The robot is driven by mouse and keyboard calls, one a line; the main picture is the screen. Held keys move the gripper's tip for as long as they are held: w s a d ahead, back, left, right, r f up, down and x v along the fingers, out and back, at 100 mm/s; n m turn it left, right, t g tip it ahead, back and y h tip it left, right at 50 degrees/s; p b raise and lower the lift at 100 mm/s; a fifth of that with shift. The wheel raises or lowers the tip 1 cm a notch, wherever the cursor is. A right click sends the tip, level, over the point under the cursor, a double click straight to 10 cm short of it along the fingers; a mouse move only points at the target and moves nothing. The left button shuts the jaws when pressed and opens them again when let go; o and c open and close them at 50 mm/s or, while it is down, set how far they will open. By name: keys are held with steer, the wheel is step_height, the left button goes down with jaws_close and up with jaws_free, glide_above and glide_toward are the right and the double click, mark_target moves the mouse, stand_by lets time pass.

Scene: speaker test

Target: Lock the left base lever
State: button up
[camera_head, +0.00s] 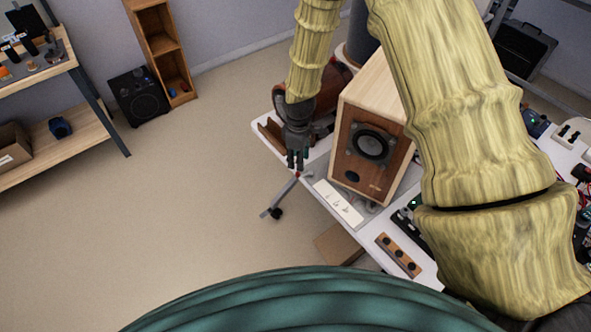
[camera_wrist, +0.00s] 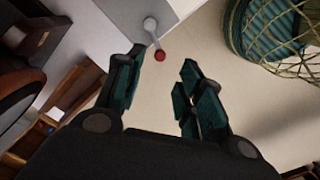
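A small lever with a red tip (camera_wrist: 160,56) and a pale round pivot (camera_wrist: 150,24) shows at the top of the wrist view. It reaches past the edge of a light grey surface. In the head view, a red spot (camera_head: 298,174) shows just below my gripper (camera_head: 297,162), at the table's left edge. My gripper also shows in the wrist view (camera_wrist: 162,88), with its dark teal fingers apart and nothing between them. The red tip lies just beyond the fingertips, nearer the left finger. I cannot tell whether a finger touches it.
A white table (camera_head: 345,228) carries a wooden speaker (camera_head: 344,150), a white switch panel (camera_head: 338,202) and a wooden block with black knobs (camera_head: 398,255). A grey bar with a black end (camera_head: 275,212) sticks out below the table edge. The floor (camera_head: 180,210) to the left is clear.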

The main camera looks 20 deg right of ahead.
mark_target(298, 174)
steer(key=shift+a+f+p, duration=0.1)
steer(key=shift+f+p, duration=1.1)
steer(key=shift+f, duration=2.6)
